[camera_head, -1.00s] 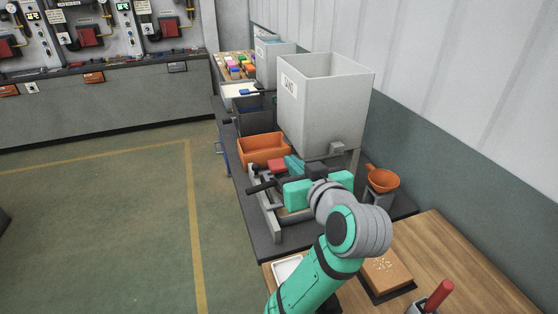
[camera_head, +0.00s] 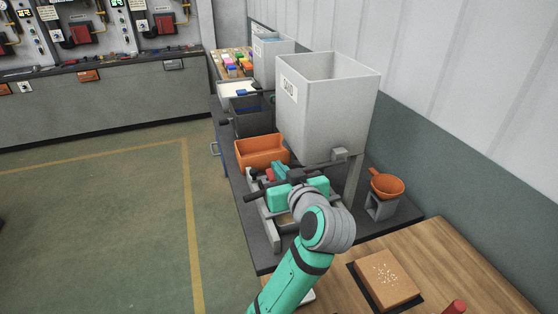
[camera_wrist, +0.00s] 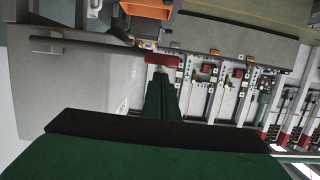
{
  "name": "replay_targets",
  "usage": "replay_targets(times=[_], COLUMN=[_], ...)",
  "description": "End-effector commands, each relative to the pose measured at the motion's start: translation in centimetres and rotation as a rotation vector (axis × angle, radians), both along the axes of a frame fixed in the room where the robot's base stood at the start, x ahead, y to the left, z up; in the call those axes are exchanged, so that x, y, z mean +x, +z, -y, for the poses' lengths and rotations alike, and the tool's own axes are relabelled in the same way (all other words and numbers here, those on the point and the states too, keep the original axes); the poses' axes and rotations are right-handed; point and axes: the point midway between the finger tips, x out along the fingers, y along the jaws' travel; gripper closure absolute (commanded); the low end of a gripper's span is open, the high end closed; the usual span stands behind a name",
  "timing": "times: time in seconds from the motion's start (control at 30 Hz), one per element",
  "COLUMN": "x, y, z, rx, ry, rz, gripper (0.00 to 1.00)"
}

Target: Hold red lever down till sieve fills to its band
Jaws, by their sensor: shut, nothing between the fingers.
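A red lever grip (camera_wrist: 163,61) on a dark bar is just beyond my shut, empty fingertips (camera_wrist: 162,76) in the wrist view; touching or apart, I cannot tell. In the head view a bit of the red lever (camera_head: 270,175) shows beside my gripper (camera_head: 281,171), below the grey SAND hopper (camera_head: 318,110). My gripper and arm hide much of the frame under the hopper. An orange sieve (camera_head: 387,186) with a handle rests on a small grey stand to the right of the hopper. Its band and any fill cannot be made out.
An orange bin (camera_head: 262,152) stands left of the hopper, with a dark bin (camera_head: 250,118) behind it. A hopper leg (camera_head: 352,182) stands right of my gripper. A brown block (camera_head: 386,281) lies on the wooden table in front. The floor at left is clear.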

Motion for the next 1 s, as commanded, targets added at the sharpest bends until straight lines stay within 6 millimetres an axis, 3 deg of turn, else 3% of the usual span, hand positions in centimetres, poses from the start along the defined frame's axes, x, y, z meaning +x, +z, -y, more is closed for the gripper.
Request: replay_targets(times=[0.57, 1.0], x=[0.0, 0.0], y=[-1.1, -4.9], z=[0.4, 0.1], rx=[-0.008, -0.178], ry=[-0.006, -0.005], rz=[0.003, 0.054], gripper=[1.00, 1.00])
